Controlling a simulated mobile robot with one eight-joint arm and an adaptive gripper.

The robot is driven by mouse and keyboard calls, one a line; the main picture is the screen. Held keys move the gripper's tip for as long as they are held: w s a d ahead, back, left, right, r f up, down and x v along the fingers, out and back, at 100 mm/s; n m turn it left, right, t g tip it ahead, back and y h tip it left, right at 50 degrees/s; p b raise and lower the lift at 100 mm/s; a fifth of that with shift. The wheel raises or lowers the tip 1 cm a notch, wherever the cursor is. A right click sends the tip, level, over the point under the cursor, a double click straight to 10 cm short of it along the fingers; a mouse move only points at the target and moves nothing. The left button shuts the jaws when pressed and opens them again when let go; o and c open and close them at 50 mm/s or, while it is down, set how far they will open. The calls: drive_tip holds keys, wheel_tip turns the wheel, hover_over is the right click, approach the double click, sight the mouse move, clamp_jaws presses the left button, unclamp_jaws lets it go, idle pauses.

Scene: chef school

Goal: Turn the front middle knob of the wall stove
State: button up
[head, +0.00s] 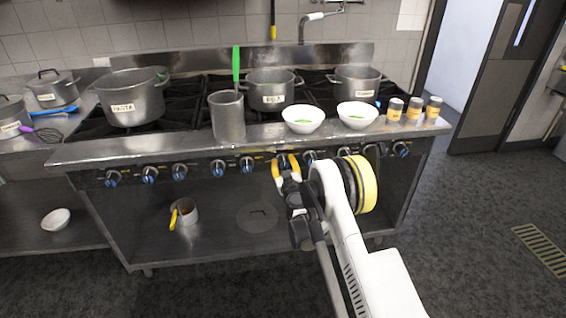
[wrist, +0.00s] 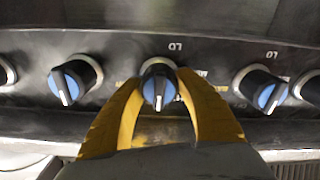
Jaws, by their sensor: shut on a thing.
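The wall stove (head: 250,140) fills the middle of the head view, with a row of blue-faced knobs along its front panel. In the wrist view one knob (wrist: 158,85) sits at the centre, its white pointer line pointing down. The two yellow fingers of my gripper (wrist: 160,90) are shut on this knob, one on each side. Neighbouring knobs stand to the left (wrist: 75,80) and right (wrist: 262,88), clear of the fingers.
Two white bowls (head: 303,119), a metal cylinder (head: 228,117) with a green-handled utensil and several spice jars (head: 414,108) stand on the stove's front ledge. Pots (head: 131,97) stand behind. A small pot (head: 184,212) sits on the lower shelf. Floor at right (head: 480,215) is clear.

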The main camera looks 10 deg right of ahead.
sight(284, 166)
drive_tip(key=o, duration=1.2)
drive_tip(key=s, duration=0.7)
drive_tip(key=shift+s, duration=0.25)
